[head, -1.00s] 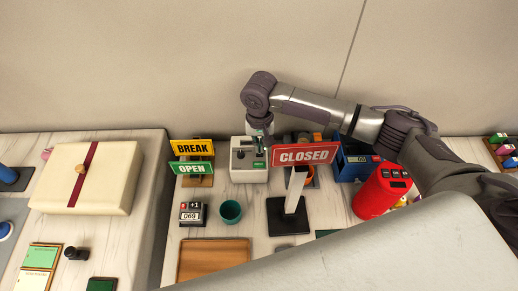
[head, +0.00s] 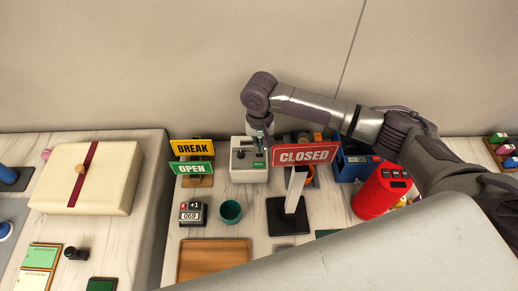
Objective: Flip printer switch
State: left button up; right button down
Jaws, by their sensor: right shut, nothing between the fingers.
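The small grey-white printer (head: 249,175) stands at the back of the counter in the head view, between the sign stand and the red sign. It has a green label and a small dark part on top at its left. My right gripper (head: 261,150) comes down from above at the printer's right side, its fingers shut and empty. The fingertips are at or just over the printer's top; whether they touch it I cannot tell. The gripper hides part of the printer's top, and I cannot make out the switch. My left gripper is not in view.
A red CLOSED sign (head: 304,155) stands close right of the gripper. Yellow BREAK (head: 192,147) and green OPEN (head: 192,168) signs stand left. A teal cup (head: 230,211), a counter device (head: 192,213) and a wooden tray (head: 213,258) are in front. A red canister (head: 380,191) stands right.

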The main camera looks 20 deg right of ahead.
jog(key=shift+f+b, duration=0.3)
jog(key=shift+f, duration=0.9)
dwell(0.4)
jog(key=shift+s, duration=0.1)
notch_tip(320, 180, up, 7)
jog(key=p, duration=0.9)
dwell(0.3)
